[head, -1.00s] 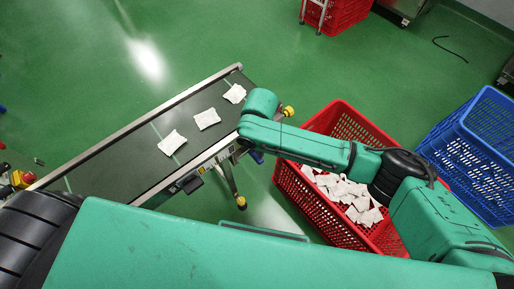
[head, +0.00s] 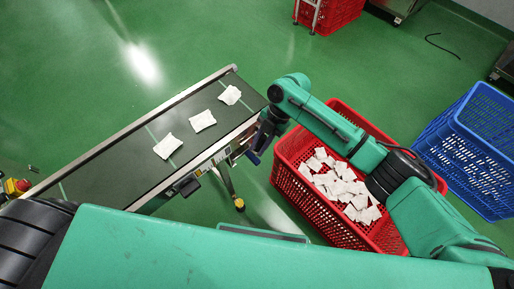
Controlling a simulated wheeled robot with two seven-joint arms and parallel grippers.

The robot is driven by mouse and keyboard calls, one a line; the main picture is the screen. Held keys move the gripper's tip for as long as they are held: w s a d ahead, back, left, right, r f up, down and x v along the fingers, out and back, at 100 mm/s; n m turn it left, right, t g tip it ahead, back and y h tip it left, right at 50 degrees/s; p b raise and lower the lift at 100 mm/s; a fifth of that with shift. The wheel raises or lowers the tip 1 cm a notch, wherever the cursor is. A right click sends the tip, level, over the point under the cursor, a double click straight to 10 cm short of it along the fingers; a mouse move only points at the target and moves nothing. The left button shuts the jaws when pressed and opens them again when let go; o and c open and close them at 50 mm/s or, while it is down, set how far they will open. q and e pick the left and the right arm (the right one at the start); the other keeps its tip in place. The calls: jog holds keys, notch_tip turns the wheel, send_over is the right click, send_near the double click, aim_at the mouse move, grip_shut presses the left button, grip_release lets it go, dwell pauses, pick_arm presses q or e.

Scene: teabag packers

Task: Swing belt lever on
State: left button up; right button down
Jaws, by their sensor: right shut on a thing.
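The belt lever (head: 253,158) shows as a small blue piece at the right side of the conveyor, near its far end. My right gripper (head: 257,149) reaches down beside the conveyor and is shut on the lever; the dark fingers hide most of it. The conveyor belt (head: 118,163) is dark, runs from lower left to upper right, and carries several white teabag packets (head: 203,121) in a row. My left gripper is not in view.
A red crate (head: 330,226) holding many white packets stands right of the conveyor, under my right arm. A blue crate (head: 478,125) stands at the far right. A red emergency button (head: 22,185) is at the left.

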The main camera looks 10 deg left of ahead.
jog(key=shift+w+d+g+y+b, duration=0.1)
jog(key=shift+w+g+y+b, duration=0.1)
jog(key=shift+g+y+b, duration=0.3)
jog(key=c, duration=0.7)
grip_release()
jog(key=v, duration=1.4)
jog(key=shift+r, duration=0.35)
